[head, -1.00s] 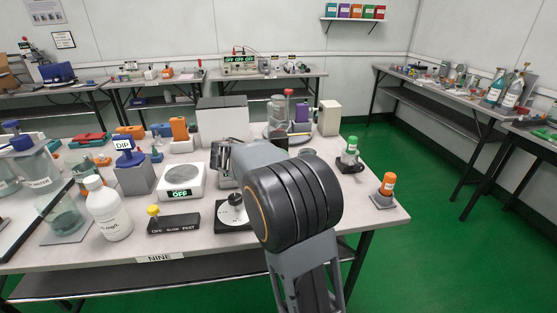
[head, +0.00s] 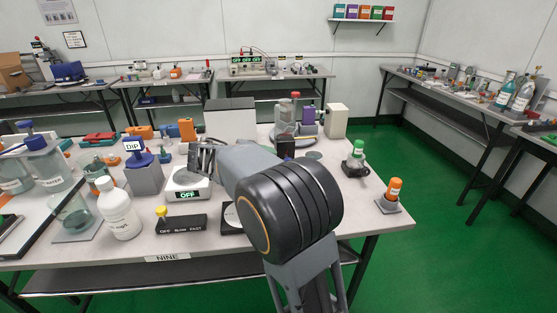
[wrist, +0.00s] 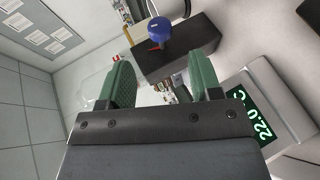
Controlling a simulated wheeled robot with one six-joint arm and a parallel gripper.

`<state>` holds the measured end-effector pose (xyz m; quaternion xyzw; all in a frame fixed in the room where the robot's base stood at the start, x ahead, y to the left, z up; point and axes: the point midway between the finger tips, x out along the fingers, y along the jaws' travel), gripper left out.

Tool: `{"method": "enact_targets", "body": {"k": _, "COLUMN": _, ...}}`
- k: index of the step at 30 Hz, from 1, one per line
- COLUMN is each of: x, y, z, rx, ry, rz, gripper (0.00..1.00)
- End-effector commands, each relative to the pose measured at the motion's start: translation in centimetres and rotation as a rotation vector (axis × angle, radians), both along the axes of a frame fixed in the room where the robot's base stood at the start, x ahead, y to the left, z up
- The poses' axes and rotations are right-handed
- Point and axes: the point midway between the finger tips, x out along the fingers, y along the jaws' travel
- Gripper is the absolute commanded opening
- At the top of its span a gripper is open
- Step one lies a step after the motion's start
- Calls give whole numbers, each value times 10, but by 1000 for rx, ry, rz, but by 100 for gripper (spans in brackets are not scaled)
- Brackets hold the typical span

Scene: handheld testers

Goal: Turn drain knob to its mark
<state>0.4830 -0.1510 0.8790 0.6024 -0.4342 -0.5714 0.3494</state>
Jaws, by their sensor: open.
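A blue knob (wrist: 158,32) on a dark block (wrist: 178,55) shows in the wrist view, with a small red mark near its base. I cannot tell for sure whether it is the drain knob, and I cannot match it surely in the head view. My gripper (wrist: 158,82) has its two green fingers apart with nothing held between them. The knob and block lie beyond the fingertips, apart from them. In the head view my gripper (head: 203,157) is above the white unit with a green OFF display (head: 188,189), and my arm hides part of the table behind it.
A blue-topped DIP stand (head: 145,178), a white bottle (head: 119,212) and a black OFF/SLOW/FAST block with a yellow knob (head: 182,224) stand nearby. A white box (head: 230,118) is behind. A 22.0 °C display (wrist: 262,117) is at right in the wrist view.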

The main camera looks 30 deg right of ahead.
Motion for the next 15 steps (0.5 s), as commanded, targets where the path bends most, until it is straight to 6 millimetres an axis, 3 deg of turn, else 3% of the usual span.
{"method": "enact_targets", "body": {"k": 6, "x": 1, "y": 36, "z": 16, "rx": 1, "ry": 0, "rz": 3, "gripper": 58}}
{"method": "enact_targets", "body": {"k": 15, "x": 2, "y": 56, "z": 23, "rx": 0, "ry": 0, "rz": 0, "gripper": 58}}
